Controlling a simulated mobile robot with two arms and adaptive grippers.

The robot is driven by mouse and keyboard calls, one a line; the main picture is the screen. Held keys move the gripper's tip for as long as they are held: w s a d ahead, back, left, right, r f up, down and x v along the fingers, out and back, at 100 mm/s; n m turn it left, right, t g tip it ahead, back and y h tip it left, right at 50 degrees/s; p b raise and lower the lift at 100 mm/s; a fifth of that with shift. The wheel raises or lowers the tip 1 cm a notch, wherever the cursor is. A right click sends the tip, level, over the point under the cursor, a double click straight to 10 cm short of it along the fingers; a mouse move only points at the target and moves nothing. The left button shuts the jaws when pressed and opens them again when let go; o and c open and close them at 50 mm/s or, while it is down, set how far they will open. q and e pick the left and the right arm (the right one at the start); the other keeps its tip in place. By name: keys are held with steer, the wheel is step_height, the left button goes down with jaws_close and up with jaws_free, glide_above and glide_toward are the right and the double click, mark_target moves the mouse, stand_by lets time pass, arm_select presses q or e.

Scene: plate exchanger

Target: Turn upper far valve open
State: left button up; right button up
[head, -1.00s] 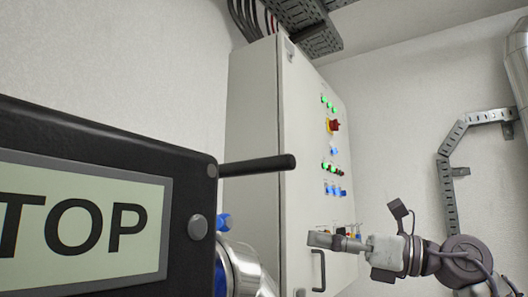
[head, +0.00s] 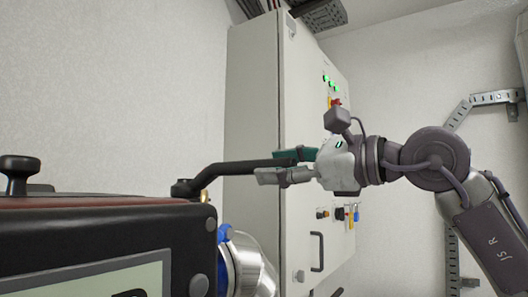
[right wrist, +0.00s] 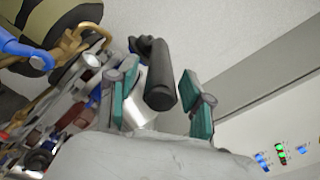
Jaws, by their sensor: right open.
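A black lever handle (head: 235,168) sticks out to the right from the top of a dark box-shaped unit (head: 120,240) in the head view. I take it as the valve handle. My right gripper (head: 278,167) comes in from the right and is open, its fingers on both sides of the handle's free end. In the right wrist view the black handle (right wrist: 160,88) lies between the teal-padded fingers, with gaps visible beside it. Contact cannot be told. The valve body is mostly hidden. My left gripper is not in view.
A tall grey control cabinet (head: 255,90) with lights and switches stands behind the handle. A silver pipe with a blue ring (head: 248,262) is beside the unit. Pipes and a yellow-black part (right wrist: 60,30) crowd the wrist view's left side.

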steer(key=shift+p+x, duration=0.45)
steer(key=shift+x, duration=1)
steer(key=shift+c, duration=0.4)
steer(key=shift+d, duration=0.1)
jaws_close()
